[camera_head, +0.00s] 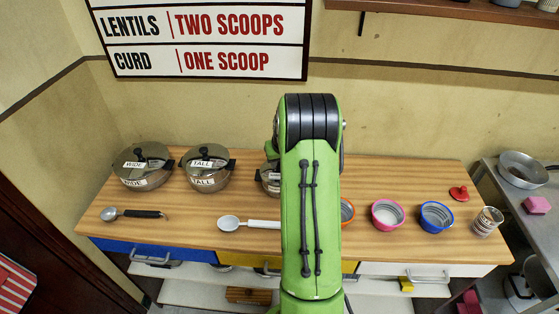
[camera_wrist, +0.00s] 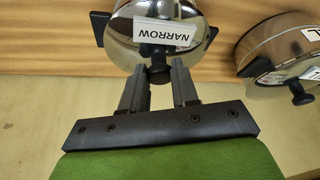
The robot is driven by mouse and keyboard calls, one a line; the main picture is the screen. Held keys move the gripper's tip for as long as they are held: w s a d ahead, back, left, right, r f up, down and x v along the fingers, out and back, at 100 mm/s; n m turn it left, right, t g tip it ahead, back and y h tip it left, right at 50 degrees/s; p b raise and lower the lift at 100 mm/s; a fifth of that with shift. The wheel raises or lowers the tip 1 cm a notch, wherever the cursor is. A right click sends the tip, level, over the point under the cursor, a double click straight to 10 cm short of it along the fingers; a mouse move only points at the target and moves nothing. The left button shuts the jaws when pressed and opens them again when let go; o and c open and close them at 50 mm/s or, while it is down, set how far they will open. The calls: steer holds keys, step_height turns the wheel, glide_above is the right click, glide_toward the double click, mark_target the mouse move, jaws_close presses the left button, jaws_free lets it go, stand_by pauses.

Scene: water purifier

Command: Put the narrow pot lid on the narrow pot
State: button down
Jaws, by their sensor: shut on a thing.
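The narrow pot (camera_head: 268,178) stands on the wooden counter and is mostly hidden behind my arm in the head view. In the wrist view the narrow pot (camera_wrist: 120,30) shows its shiny metal side and black side handles. The narrow pot lid, marked by its dark knob (camera_wrist: 158,75) and an upside-down NARROW label, is at the pot. I cannot tell whether the lid is fully seated. My gripper (camera_wrist: 158,72) is shut on the lid knob, with a finger at each side. In the head view the gripper is hidden behind my arm.
The wide pot (camera_head: 143,168) and tall pot (camera_head: 206,170), both lidded, stand to the left. Two spoons lie in front. A pink bowl (camera_head: 387,214), blue bowl (camera_head: 436,217), glass jar (camera_head: 487,222) and red lid (camera_head: 459,193) are to the right. Clear counter lies behind the bowls.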

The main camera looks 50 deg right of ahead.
steer(key=shift+f, duration=0.2)
steer(key=c, duration=1.1)
jaws_free()
steer(key=p+v, duration=0.5)
steer(key=v, duration=0.6)
